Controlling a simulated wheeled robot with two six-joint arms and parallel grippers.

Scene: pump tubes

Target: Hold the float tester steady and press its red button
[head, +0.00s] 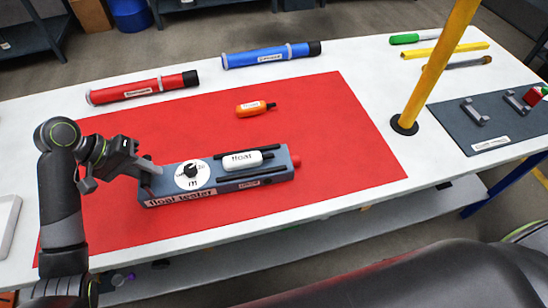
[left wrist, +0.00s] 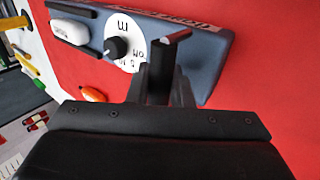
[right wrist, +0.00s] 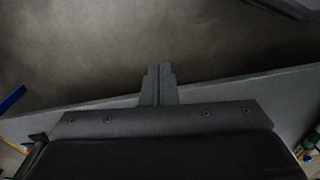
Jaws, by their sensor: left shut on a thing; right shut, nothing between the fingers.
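The float tester (head: 222,187), a blue-grey box with a dial (head: 192,175) and a white float (head: 240,160) on top, lies on the red mat. Its red button (head: 295,161) sticks out at the right end. My left gripper (head: 149,170) is shut on the tester's left end, where a small bar (left wrist: 172,37) shows at the fingertips in the left wrist view. The red button is out of that view. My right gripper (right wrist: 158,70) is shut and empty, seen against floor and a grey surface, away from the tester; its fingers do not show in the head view.
An orange float (head: 255,107) lies behind the tester. Red (head: 140,89) and blue (head: 270,55) pump tubes lie along the back. A yellow post (head: 436,70) stands to the right, near a dark tray (head: 488,120). The red mat (head: 350,150) is clear right of the button.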

